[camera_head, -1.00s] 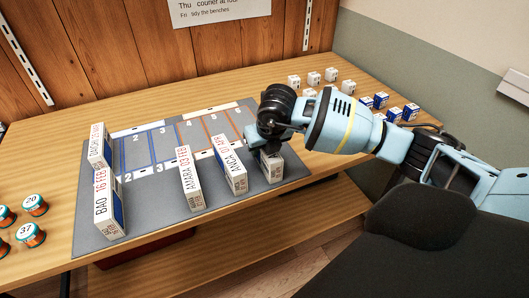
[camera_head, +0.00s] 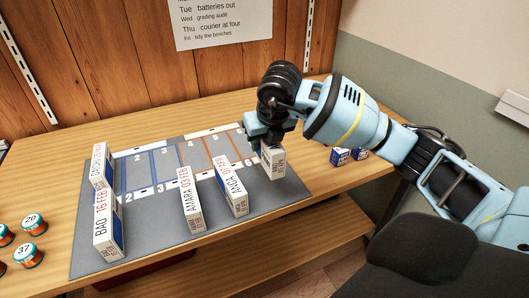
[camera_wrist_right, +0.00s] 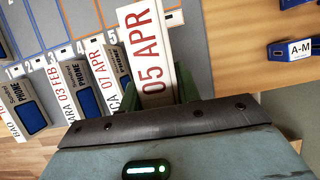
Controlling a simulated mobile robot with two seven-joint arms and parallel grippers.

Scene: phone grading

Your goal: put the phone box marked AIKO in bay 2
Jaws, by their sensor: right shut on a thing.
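My right gripper (camera_head: 270,140) is shut on a white phone box (camera_head: 273,161) over the right end of the grey mat (camera_head: 250,213). In the right wrist view the held box (camera_wrist_right: 147,50) shows "05 APR" in red; its name is hidden there and too small to read in the head view. I cannot read AIKO on any box. Bay 2 (camera_head: 139,174), outlined in blue at the mat's left part, looks empty. My left gripper is out of view.
BAO box (camera_head: 108,226) and another box (camera_head: 102,165) stand at the mat's left edge. AMARA box (camera_head: 191,198) and a 07 APR box (camera_head: 234,188) stand along the front. Orange-and-teal tubs (camera_head: 29,255) stand at left, small blue-and-white boxes (camera_head: 340,156) at right.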

